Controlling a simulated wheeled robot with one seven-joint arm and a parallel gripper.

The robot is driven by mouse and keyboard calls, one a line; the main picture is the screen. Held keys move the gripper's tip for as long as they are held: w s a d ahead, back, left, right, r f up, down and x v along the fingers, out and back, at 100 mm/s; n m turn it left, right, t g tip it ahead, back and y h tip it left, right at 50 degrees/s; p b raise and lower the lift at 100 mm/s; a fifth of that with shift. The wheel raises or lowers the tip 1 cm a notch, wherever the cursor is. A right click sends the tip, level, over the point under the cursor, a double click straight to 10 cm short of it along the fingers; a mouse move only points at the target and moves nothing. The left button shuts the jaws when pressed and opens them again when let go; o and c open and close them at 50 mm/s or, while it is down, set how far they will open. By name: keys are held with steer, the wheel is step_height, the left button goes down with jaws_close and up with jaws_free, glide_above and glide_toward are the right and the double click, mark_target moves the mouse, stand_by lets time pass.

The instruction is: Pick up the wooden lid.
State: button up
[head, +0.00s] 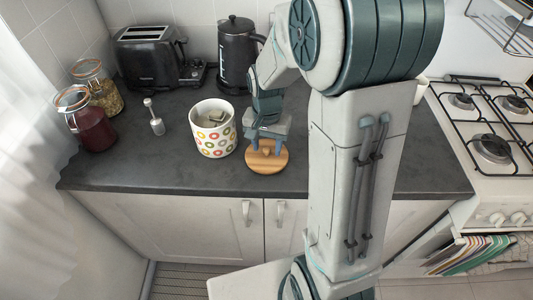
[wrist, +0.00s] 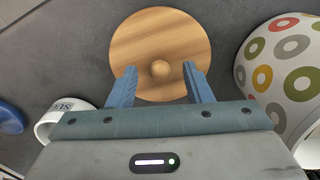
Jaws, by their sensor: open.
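The round wooden lid (head: 261,161) lies flat on the dark counter near its front edge, right of the patterned pot. In the wrist view the lid (wrist: 160,38) shows its striped wood face and a small round knob (wrist: 160,69) at its middle. My gripper (head: 266,146) is over the lid, pointing down. In the wrist view my gripper's (wrist: 160,72) two blue fingers are apart, one on each side of the knob with gaps on both sides. It holds nothing. Whether the fingertips touch the lid cannot be told.
The patterned pot (head: 213,140) stands close left of the lid and holds some items. A toaster (head: 147,58), black kettle (head: 236,55), glass jars (head: 90,125) and a small white-handled tool (head: 156,122) are on the counter. A white mug (wrist: 47,124) lies close by. The gas stove (head: 490,140) is right.

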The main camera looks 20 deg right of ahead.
jaws_close()
steer(key=shift+r, duration=0.2)
